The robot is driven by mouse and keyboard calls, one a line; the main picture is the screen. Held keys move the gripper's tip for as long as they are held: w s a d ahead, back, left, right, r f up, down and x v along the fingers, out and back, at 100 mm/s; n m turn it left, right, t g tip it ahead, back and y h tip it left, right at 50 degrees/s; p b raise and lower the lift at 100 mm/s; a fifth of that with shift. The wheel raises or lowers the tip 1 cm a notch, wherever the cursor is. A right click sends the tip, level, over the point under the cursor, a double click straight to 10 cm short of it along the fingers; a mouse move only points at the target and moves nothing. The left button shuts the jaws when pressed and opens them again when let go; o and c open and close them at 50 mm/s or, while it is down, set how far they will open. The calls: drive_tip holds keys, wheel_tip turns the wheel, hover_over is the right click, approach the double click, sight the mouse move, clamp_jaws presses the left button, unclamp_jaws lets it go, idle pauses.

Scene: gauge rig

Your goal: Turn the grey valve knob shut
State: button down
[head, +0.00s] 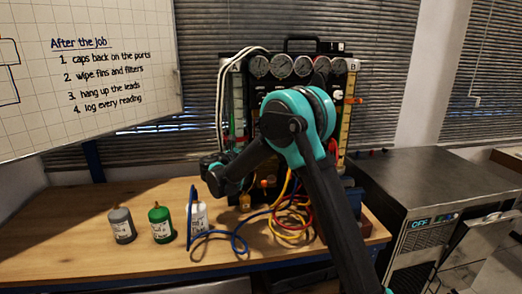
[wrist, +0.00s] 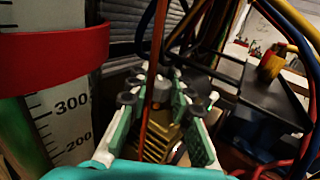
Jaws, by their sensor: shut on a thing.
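In the wrist view my gripper (wrist: 162,100) has its pale green and grey fingers on either side of a small grey knob (wrist: 160,92), and it is shut on it. The knob sits above a ribbed brass body (wrist: 158,138). An orange-red hose crosses in front of the knob and hides part of it. In the head view my arm covers the lower middle of the gauge rig (head: 284,67), and I cannot make out the knob or the fingertips there.
In the wrist view a scaled cylinder (wrist: 65,118) with a red band (wrist: 55,45) stands close at left. Hoses and a black bracket (wrist: 262,95) crowd the right. In the head view grey (head: 121,225), green (head: 161,224) and white (head: 199,217) containers stand on the bench (head: 85,250) near looped leads.

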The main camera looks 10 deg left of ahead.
drive_tip(key=shift+m+g+h, duration=0.6)
drive_tip(key=shift+h, duration=0.1)
drive_tip(key=c, duration=1.3)
unclamp_jaws()
drive_tip(key=shift+y, duration=0.3)
